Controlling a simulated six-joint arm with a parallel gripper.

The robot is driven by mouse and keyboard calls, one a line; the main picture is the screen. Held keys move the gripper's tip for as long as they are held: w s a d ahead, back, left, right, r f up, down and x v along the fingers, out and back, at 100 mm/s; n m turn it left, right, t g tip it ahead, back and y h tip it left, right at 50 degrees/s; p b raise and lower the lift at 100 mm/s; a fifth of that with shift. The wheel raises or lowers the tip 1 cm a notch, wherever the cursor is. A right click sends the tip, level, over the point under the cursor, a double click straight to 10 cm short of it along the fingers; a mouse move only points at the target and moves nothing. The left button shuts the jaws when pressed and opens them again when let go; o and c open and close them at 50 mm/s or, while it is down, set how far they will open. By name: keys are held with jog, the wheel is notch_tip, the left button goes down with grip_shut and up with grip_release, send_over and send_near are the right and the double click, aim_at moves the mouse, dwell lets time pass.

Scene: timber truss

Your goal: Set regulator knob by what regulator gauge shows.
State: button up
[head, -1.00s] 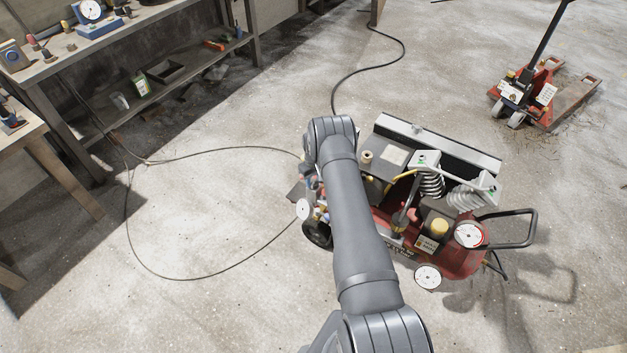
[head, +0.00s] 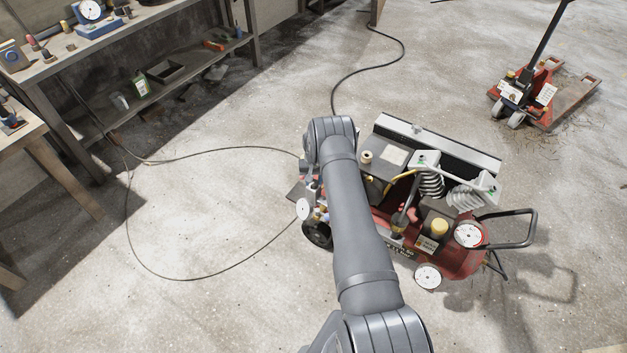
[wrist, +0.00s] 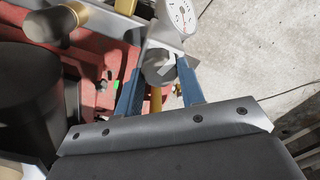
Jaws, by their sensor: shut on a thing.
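In the wrist view, my gripper (wrist: 160,76) has its two blue fingers on either side of a grey round knob (wrist: 157,63), and is shut on it. The knob sits at a grey metal bracket just below a white round gauge (wrist: 181,14). The gauge face is cut off by the top edge, and its reading is too small to tell. In the head view, a white dial (head: 303,208) shows at the left end of the red compressor (head: 463,262). My arm hides most of the knob area there.
Two more white dials, one on the compressor's top (head: 468,235) and one at its front (head: 428,277), show right of my arm. A black hose (head: 190,279) loops over the floor at left. A workbench (head: 62,62) stands upper left, a red pallet jack (head: 545,95) upper right.

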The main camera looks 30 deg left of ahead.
jog(key=shift+m, duration=0.8)
jog(key=o, duration=1)
jog(key=shift+r, duration=0.1)
notch_tip(320, 180, up, 17)
jog(key=shift+r, duration=0.1)
